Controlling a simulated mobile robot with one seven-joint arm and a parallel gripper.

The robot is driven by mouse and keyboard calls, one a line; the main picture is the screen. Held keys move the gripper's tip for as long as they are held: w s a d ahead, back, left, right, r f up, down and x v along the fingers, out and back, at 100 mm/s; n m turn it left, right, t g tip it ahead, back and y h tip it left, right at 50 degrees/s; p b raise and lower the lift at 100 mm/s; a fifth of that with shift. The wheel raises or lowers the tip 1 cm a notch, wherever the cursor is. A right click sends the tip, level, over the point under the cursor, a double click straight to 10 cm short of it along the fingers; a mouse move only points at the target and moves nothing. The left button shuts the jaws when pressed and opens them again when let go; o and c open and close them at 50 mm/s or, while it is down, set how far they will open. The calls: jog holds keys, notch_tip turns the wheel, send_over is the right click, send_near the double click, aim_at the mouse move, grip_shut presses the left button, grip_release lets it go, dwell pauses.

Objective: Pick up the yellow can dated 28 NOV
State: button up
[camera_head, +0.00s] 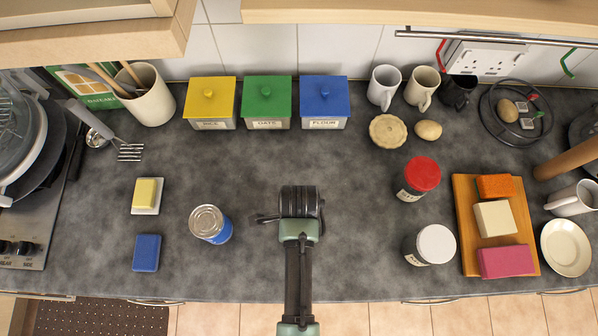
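I see no yellow can and no 28 NOV date in this view. The one metal can (211,224) has a silver lid and a blue side. It appears to stand upright on the grey counter, left of my gripper, and no date on it is readable. My gripper (300,203) is over the middle of the counter, seen from above at the end of my arm. It is apart from the can.
A yellow block (146,194) and a blue block (146,253) lie left. Yellow (209,102), green (267,102) and blue (325,102) boxes stand behind. Red-lidded (421,175) and white-lidded (434,245) jars and a wooden board (466,205) are right. The counter between is clear.

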jog(key=shift+f, duration=0.5)
grip_shut()
